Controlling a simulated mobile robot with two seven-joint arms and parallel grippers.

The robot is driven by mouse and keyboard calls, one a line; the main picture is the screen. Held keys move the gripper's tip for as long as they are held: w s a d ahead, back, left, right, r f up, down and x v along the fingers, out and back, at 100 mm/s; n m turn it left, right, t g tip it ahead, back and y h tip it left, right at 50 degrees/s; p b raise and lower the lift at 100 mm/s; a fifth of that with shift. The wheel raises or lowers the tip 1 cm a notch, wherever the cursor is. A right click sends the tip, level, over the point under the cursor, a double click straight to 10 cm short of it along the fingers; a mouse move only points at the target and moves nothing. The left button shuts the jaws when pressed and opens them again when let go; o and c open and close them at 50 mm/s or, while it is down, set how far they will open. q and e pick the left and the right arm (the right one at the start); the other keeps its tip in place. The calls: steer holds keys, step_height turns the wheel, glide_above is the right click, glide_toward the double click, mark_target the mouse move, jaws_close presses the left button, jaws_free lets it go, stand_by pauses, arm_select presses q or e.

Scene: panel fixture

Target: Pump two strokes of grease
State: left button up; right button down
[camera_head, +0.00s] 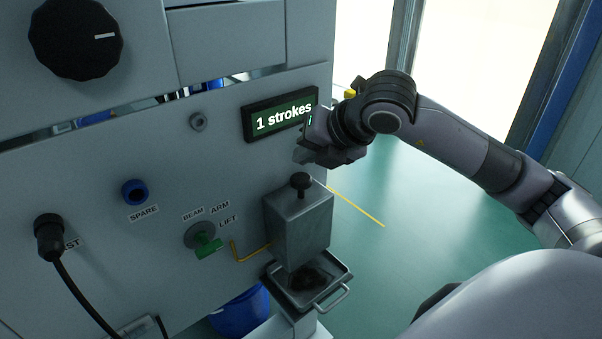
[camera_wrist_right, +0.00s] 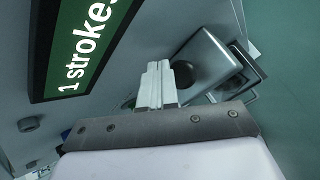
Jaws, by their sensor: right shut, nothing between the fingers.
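The grease pump is a grey metal box (camera_head: 297,222) on the panel with a black round knob (camera_head: 300,181) on top. A small display (camera_head: 281,115) above it reads "1 strokes". My right gripper (camera_head: 304,155) is above the knob, near the display. In the right wrist view its fingers (camera_wrist_right: 157,84) are together and empty, and the knob (camera_wrist_right: 184,73) shows just beyond them; whether they touch it I cannot tell. A metal tray (camera_head: 332,275) with dark grease (camera_head: 307,279) sits under the box. My left gripper is not in view.
The panel carries a green-handled selector (camera_head: 207,246) marked BEAM, ARM and LIFT, a blue SPARE socket (camera_head: 135,192), a black plug with cable (camera_head: 49,238) and a large black dial (camera_head: 75,39). A blue bucket (camera_head: 241,314) stands below. Open green floor (camera_head: 400,225) lies to the right.

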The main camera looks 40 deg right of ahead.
mark_target(306, 179)
steer(key=shift+r+p, duration=1.05)
steer(key=shift+r, duration=0.95)
steer(key=shift+f, duration=0.1)
